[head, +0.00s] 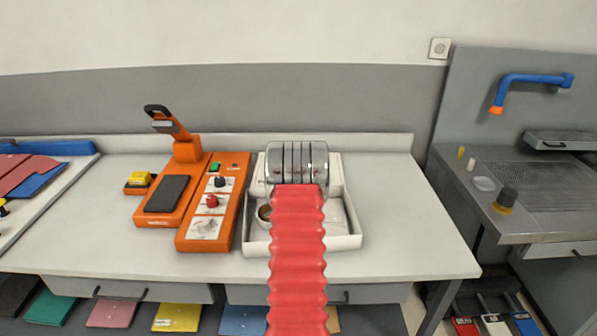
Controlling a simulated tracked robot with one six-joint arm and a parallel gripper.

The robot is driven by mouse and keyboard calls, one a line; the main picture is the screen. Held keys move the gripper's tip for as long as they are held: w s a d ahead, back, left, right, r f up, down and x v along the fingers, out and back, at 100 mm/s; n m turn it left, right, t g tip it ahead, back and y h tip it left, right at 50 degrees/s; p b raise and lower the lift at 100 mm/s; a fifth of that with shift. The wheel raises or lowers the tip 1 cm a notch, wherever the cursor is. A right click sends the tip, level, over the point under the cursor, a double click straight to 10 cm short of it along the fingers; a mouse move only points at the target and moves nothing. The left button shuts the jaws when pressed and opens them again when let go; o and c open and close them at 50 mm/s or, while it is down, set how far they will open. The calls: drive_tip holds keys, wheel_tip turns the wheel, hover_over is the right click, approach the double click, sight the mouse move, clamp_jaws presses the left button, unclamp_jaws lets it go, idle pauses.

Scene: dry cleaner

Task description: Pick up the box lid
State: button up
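I cannot make out a box lid for certain. A white open tray-like box (349,238) stands on the worktop at the centre, with a small brown-rimmed round item (264,212) inside at its left. A silver ribbed drum with dark bands (297,160) is above its back part. A red corrugated sleeve (297,260), which looks like part of my arm, runs up from the bottom edge to the drum and covers the middle of the box. I see no gripper fingers.
Left of the box stand an orange control unit with knobs (212,205) and an orange press with a raised black handle (170,190). The white worktop (405,235) is bare on the right. A grey sink unit with a blue spout (535,80) stands farther right.

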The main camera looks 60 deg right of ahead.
drive_tip(key=shift+c, duration=0.5)
drive_tip(key=c, duration=1.1)
drive_tip(key=shift+o, duration=0.2)
wheel_tip(320, 180, up, 10)
